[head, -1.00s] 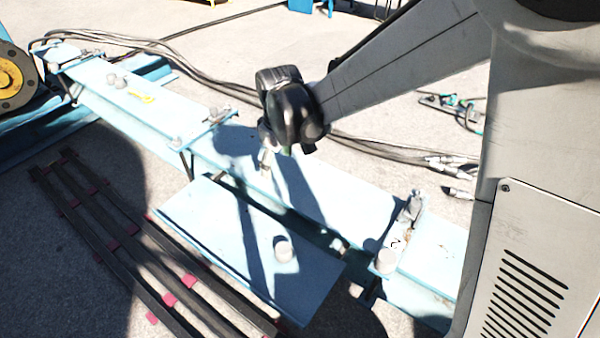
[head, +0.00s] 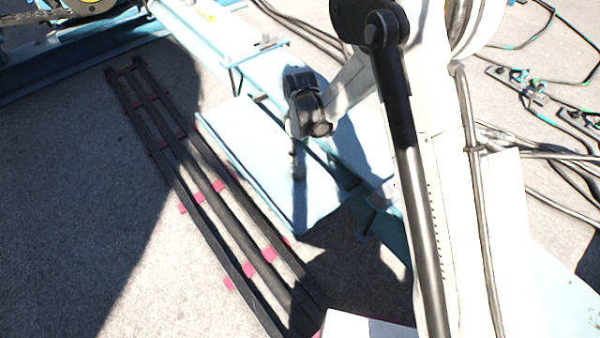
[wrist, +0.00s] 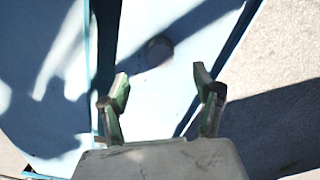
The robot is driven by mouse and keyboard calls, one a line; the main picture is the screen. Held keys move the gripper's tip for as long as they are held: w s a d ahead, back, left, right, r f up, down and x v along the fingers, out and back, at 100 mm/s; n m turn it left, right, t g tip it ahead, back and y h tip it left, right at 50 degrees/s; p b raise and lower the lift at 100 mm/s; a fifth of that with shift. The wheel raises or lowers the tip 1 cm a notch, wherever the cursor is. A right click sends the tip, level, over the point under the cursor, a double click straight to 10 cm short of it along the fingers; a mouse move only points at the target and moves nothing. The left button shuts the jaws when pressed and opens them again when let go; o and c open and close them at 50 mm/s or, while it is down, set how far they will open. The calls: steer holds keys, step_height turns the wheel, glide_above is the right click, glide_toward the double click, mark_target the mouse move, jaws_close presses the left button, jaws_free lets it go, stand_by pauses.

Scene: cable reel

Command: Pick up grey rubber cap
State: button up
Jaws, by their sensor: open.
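A grey rubber cap (wrist: 159,50), round and in shadow, rests on the light blue plate (wrist: 145,110) in the wrist view. My gripper (wrist: 160,85) is open and empty. Its two green-grey fingers stand apart, with the cap ahead of them and roughly centred between their tips, not between the pads.
The long light blue beam (head: 222,36) runs beside the plate. Black rails with red clips (head: 205,196) lie on the ground to the left. Cables (head: 548,112) lie on the right. Bare ground (wrist: 285,52) shows right of the plate in the wrist view.

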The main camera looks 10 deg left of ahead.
mark_target(298, 167)
step_height(298, 167, down, 6)
steer(key=shift+f+b, duration=0.15)
steer(key=shift+b, duration=0.7)
steer(key=f+b, duration=0.1)
steer(key=f, duration=0.2)
steer(key=f+b, duration=0.1)
steer(key=f, duration=0.1)
steer(key=shift+w+a+b, duration=0.1)
steer(key=shift+a+b, duration=0.2)
steer(key=shift+a, duration=0.05)
steer(key=c, duration=1.2)
steer(key=shift+r, duration=0.1)
